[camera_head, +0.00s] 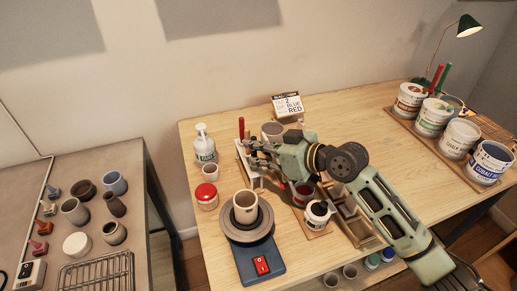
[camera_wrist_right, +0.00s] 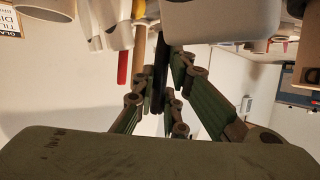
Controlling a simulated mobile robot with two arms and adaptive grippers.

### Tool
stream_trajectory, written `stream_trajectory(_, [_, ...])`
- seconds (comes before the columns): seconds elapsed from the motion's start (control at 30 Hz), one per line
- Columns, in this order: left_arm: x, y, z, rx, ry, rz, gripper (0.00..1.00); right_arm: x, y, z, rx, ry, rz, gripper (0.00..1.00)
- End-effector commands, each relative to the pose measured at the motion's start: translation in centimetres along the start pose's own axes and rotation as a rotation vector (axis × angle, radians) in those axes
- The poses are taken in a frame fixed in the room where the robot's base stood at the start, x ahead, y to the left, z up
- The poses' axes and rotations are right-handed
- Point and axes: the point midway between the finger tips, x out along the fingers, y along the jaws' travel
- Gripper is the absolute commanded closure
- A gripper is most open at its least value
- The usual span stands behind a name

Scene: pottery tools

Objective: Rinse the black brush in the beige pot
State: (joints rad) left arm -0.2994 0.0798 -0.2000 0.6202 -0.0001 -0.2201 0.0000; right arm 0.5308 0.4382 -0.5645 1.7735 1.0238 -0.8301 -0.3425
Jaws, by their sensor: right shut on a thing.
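My right gripper (camera_head: 254,148) is at the white tool holder (camera_head: 246,168), near the red-handled tool (camera_head: 241,126). In the right wrist view, the gripper (camera_wrist_right: 163,72) is shut on a thin black handle (camera_wrist_right: 160,84), which I take as the black brush. Its bristles are hidden. A beige pot (camera_head: 272,133) stands just behind the gripper; a large pale pot (camera_wrist_right: 220,16) shows close by in the wrist view, perhaps the same one. Another cream pot (camera_head: 245,203) stands on the wheel (camera_head: 248,226). My left gripper is out of view.
Large glaze buckets (camera_head: 459,138) stand far right.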

Motion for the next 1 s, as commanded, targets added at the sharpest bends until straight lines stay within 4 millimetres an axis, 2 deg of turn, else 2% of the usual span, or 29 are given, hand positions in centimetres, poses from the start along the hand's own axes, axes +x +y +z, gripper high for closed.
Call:
stream_trajectory(0.43, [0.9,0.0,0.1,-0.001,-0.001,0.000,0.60,0.5,0.0,1.1,0.000,0.000,0.000,1.00])
stream_trajectory(1.0, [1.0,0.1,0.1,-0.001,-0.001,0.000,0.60,0.5,0.0,1.3,0.000,0.000,0.000,1.00])
